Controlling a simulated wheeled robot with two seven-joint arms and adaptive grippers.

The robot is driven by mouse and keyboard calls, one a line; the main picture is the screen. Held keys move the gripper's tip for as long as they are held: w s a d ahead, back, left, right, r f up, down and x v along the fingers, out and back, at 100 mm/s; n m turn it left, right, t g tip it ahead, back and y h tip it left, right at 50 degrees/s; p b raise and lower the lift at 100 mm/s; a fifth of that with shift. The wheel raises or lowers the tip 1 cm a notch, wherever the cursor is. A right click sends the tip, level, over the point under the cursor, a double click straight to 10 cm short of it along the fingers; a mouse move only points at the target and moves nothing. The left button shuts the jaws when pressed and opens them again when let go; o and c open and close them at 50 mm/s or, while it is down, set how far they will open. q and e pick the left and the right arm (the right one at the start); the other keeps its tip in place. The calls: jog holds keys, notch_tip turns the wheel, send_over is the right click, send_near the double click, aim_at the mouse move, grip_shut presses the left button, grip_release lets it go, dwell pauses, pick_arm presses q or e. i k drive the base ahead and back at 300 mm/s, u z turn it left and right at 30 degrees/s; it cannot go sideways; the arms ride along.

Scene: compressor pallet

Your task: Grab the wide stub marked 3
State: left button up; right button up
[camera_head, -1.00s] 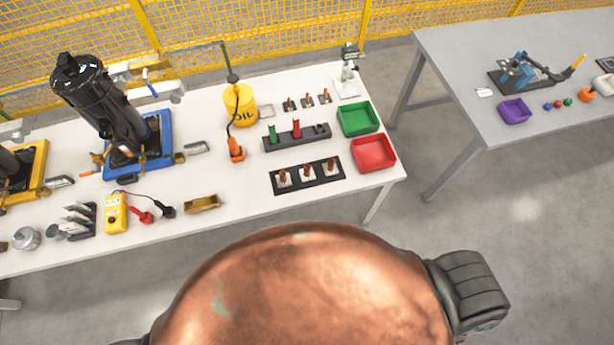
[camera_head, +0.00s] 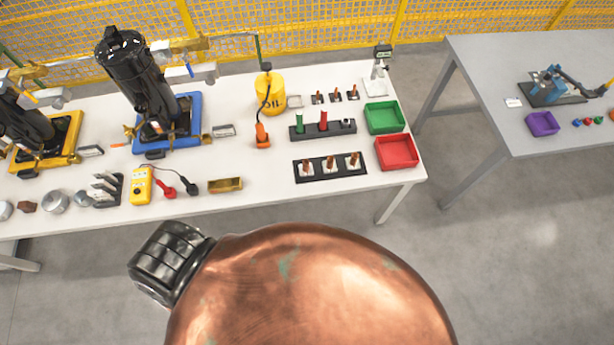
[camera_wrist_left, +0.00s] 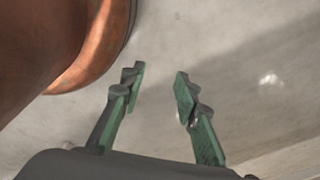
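A black tray (camera_head: 323,178) near the table's front edge holds a row of three copper-coloured stubs on white bases: left (camera_head: 306,168), middle (camera_head: 330,163) and right (camera_head: 353,160). Three thinner copper-coloured stubs (camera_head: 335,96) stand apart in a row farther back. Any numbers on them are too small to read, so I cannot tell which is marked 3. My left gripper (camera_wrist_left: 158,83) shows only in the left wrist view. Its green-padded fingers are apart with nothing between them, above bare floor. My right gripper is not in view.
A red bin (camera_head: 397,153) and a green bin (camera_head: 385,118) stand right of the trays. A dark holder (camera_head: 322,129) with green and red cylinders lies behind the black tray. The yellow oil can (camera_head: 270,93) stands farther back. White table is clear in front of the tray.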

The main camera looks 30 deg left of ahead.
aim_at(306, 169)
jog(key=k, duration=0.6)
jog(key=u, duration=0.75)
jog(key=i, duration=0.5)
jog(key=z, duration=0.05)
